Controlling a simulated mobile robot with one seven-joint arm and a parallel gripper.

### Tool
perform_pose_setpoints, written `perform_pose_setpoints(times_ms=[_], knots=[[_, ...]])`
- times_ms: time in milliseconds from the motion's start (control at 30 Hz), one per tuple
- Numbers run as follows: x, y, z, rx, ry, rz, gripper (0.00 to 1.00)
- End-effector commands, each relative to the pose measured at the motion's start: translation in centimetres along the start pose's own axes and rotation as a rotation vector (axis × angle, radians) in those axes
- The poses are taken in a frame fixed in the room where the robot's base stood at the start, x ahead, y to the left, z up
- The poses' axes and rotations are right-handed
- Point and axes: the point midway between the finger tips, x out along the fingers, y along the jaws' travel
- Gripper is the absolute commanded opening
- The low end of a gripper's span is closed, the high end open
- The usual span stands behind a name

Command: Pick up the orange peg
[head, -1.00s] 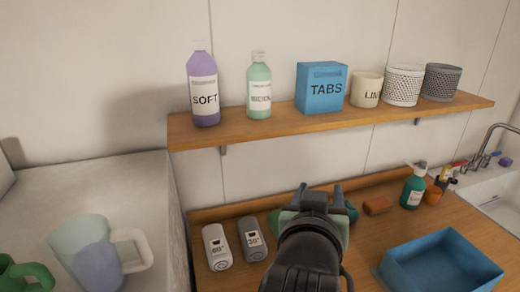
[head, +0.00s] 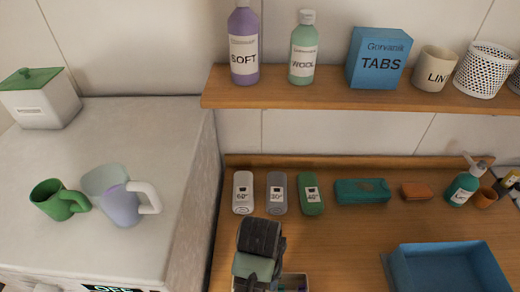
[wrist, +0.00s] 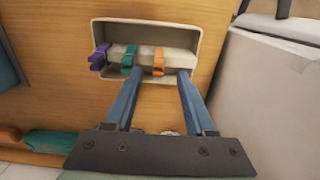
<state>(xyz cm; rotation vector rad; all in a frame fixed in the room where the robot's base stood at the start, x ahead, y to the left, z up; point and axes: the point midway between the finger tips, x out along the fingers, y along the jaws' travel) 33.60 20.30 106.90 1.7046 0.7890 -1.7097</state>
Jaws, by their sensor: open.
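The orange peg (wrist: 158,62) stands in a pale tray (wrist: 196,28) in the wrist view, on the right of a row of pegs. A green peg (wrist: 128,60) and a purple peg (wrist: 99,56) are to its left. My gripper (wrist: 159,73) is open and empty. In the head view my gripper (head: 258,272) is at the bottom edge and covers most of the tray (head: 297,277). The orange peg is not visible there.
A blue bin (head: 403,262) stands on the wooden counter to the right. Bottles and a teal case (head: 362,191) line the back. A white appliance (head: 170,130) with a green mug (head: 60,201) and a pale jug (head: 120,198) is at left. A shelf (head: 330,88) hangs above.

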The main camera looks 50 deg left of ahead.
Motion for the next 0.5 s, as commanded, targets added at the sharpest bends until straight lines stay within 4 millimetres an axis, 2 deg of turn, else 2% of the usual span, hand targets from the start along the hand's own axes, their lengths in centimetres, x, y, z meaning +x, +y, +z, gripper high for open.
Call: perform_pose_setpoints(times_ms=[333,500], knots=[[2.3,0.1,-0.2,0.001,-0.002,0.000,0.55],[4.3,0.1,-0.7,0.001,-0.003,0.000,0.55]])
